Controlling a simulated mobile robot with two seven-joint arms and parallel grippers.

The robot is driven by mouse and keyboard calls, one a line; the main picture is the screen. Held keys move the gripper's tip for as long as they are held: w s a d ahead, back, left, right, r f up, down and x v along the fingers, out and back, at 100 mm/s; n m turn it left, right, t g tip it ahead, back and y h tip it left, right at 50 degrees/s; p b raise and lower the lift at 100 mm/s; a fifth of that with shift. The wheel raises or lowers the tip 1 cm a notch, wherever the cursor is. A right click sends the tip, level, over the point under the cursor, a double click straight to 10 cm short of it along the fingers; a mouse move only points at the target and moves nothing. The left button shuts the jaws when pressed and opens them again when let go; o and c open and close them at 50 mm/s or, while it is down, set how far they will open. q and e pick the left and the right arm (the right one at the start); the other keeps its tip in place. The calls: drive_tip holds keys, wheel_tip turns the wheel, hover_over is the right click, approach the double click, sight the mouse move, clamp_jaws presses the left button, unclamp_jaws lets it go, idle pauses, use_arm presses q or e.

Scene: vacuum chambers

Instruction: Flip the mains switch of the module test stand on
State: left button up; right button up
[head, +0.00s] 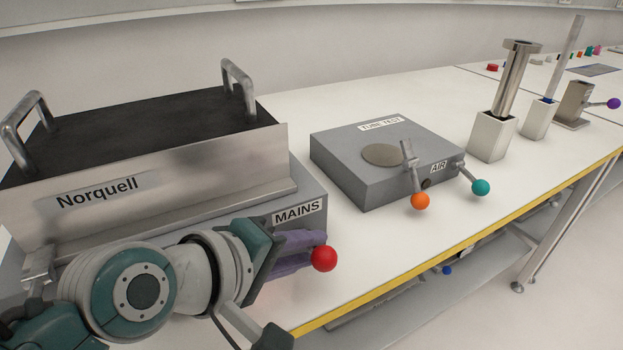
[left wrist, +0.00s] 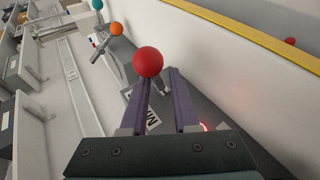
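The module test stand is a grey base (head: 312,190) labelled MAINS, carrying a metal-fronted Norquell module (head: 100,196). The mains switch's red ball knob (head: 324,258) is at its right front corner; it also shows in the left wrist view (left wrist: 148,62). My left gripper (head: 314,248) has its purple fingers reaching to the red knob. In the left wrist view the fingers (left wrist: 160,82) are apart, with the MAINS label partly visible between them. The knob is at the fingertips; I cannot tell if they touch it. The lever's shaft is mostly hidden. My right gripper is not in view.
Right of the stand is a grey tube test box (head: 352,178) with an orange-knobbed lever (head: 420,201) and a teal-knobbed AIR lever (head: 481,187). White square holders (head: 492,137) with tubes stand farther right. The bench has a yellow front edge (head: 440,252).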

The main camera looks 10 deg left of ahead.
use_arm(q)
drive_tip(key=p+v, duration=0.2)
drive_tip(key=v, duration=0.6)
